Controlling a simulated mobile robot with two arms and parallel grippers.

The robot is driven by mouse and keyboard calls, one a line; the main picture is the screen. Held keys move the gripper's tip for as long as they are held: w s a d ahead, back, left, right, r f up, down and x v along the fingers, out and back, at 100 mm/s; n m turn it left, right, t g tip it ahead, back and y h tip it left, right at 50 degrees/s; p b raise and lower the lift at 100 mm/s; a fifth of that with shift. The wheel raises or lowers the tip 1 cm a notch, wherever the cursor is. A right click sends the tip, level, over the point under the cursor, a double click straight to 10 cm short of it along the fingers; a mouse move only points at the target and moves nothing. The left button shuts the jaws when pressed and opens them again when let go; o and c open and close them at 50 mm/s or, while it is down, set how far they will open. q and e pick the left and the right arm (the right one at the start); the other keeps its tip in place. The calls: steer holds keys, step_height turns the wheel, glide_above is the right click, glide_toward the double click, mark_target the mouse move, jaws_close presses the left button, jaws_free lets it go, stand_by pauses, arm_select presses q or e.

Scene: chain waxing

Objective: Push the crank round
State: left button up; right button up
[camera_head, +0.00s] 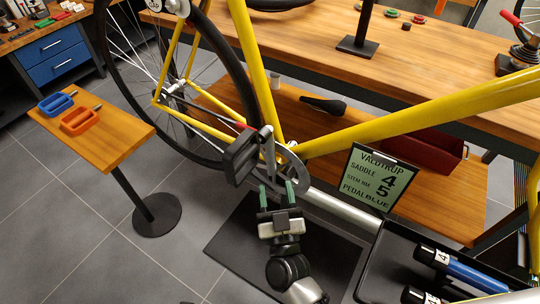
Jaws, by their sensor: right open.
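The crank (269,152) is a grey metal arm standing roughly upright beside the bottom of the yellow bicycle frame (258,75). A black pedal (241,157) sits at its left, near its upper part. A round metal chainring (292,170) shows behind and to the right of the crank. My right gripper (277,194) is just below the crank and pedal in the picture, its green-tipped fingers apart and pointing up toward them. I see nothing between the fingers. Whether a finger touches the crank, I cannot tell. My left gripper is not in view.
The rear wheel (190,80) is behind the pedal. A sign (368,178) and a black tray (376,284) with blue-handled tools are at right. A dark floor mat (230,243) lies below.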

mark_target(271, 153)
steer(key=x, duration=1)
steer(key=shift+w, duration=0.2)
jaws_close()
